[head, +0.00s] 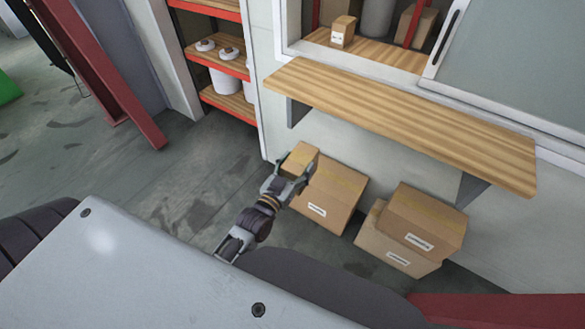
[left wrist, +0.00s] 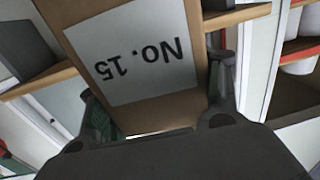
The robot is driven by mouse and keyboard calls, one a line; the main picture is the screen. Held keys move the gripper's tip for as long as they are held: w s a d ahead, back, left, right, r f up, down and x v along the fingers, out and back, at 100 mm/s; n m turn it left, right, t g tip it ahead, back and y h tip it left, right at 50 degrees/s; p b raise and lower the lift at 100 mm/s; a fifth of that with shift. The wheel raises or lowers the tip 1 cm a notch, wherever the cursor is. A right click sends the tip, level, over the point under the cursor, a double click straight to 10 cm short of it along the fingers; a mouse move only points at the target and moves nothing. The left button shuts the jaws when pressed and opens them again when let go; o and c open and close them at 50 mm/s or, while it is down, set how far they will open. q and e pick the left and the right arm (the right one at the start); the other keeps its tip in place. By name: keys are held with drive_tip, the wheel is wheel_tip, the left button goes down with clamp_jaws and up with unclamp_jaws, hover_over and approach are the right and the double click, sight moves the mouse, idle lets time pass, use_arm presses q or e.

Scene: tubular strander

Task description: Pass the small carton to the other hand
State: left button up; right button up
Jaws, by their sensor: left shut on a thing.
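My left gripper (head: 291,176) is shut on a small brown carton (head: 301,156), holding it in the air in front of the larger boxes by the wall. In the left wrist view the carton (left wrist: 150,118) sits between the two fingers of the left gripper (left wrist: 158,92). Its white label reads "No. 15" upside down and faces the camera. The carton's far end runs out of the top of that picture. My right gripper is not in view.
A wooden counter (head: 400,120) juts from the wall under a window opening. Below it, a large box (head: 330,195) and two stacked boxes (head: 425,217) stand on the floor. Another small carton (head: 342,31) is on the sill. Red-edged shelves (head: 222,65) and a red beam (head: 105,75) stand left.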

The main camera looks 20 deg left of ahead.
use_arm(q)
drive_tip(key=d+r+m+g+h, duration=0.2)
drive_tip(key=d+r, duration=0.4)
drive_tip(key=r, duration=0.3)
drive_tip(key=d+r+m+g+h, duration=0.2)
drive_tip(key=d+r+m+h, duration=0.2)
drive_tip(key=r, duration=0.5)
drive_tip(key=shift+s+d+m+h, duration=0.3)
drive_tip(key=shift+s+d+h, duration=0.15)
drive_tip(key=shift+d+h, duration=1)
drive_tip(key=shift+a+h, duration=0.25)
